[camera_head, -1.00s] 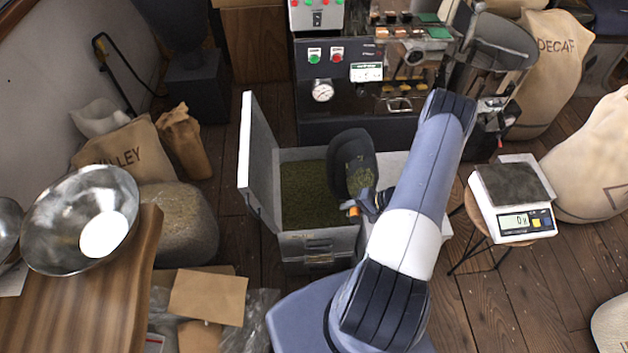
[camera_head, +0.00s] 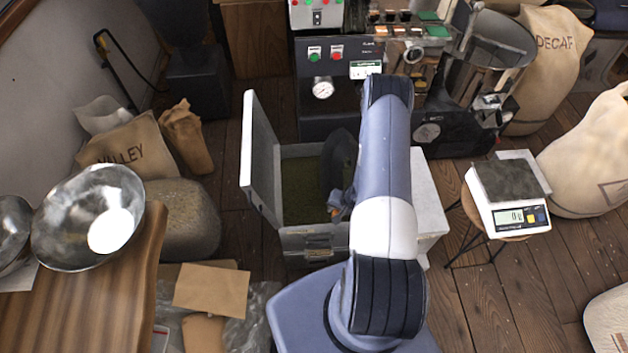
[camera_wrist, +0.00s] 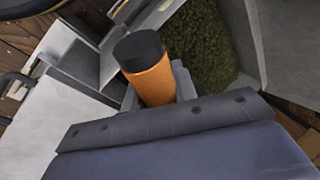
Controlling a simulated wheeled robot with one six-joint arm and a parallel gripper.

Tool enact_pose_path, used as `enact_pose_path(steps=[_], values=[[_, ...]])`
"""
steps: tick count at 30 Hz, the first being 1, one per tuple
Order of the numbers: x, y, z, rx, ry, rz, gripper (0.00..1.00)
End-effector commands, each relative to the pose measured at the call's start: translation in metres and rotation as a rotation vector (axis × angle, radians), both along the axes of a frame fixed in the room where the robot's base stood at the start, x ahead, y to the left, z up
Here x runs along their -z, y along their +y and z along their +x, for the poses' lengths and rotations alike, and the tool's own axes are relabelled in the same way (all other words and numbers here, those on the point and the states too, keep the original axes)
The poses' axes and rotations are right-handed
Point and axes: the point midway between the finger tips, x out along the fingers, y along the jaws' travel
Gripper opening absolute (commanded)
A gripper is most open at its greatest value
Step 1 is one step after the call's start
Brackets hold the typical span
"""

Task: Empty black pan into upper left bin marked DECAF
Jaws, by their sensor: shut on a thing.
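The black pan (camera_head: 334,168) is in the head view over the open bin, turned steeply on edge. Its inside is mostly not visible, and part of it is hidden by my arm. My gripper (camera_head: 342,206) is shut on the pan's handle; in the wrist view the orange handle (camera_wrist: 152,82) with a black end stands between the fingers. The bin (camera_head: 312,240) is pale grey with its lid (camera_head: 262,160) standing open on the left. Green beans (camera_head: 304,190) lie inside and also show in the wrist view (camera_wrist: 196,45). The bin's front label is too small to read.
A machine (camera_head: 335,70) with buttons and a gauge stands behind the bin. A scale (camera_head: 508,195) on a stool is to the right, near a sack marked DECAF (camera_head: 550,60). A wooden table (camera_head: 100,300) with metal bowls (camera_head: 90,215) is at left.

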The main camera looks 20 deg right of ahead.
Motion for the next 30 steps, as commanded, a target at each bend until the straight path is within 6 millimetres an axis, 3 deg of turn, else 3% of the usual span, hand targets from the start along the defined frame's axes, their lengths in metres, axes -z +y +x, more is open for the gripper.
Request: enact_pose_path(steps=[7,16,24,30], values=[[0.018,0.008,0.004,-0.003,0.042,-0.116,0.00],[0.009,0.017,0.008,-0.003,0.087,-0.243,0.00],[0.000,0.037,0.015,-0.002,0.142,-0.376,0.00],[-0.005,0.039,0.015,0.004,0.152,-0.403,0.00]])
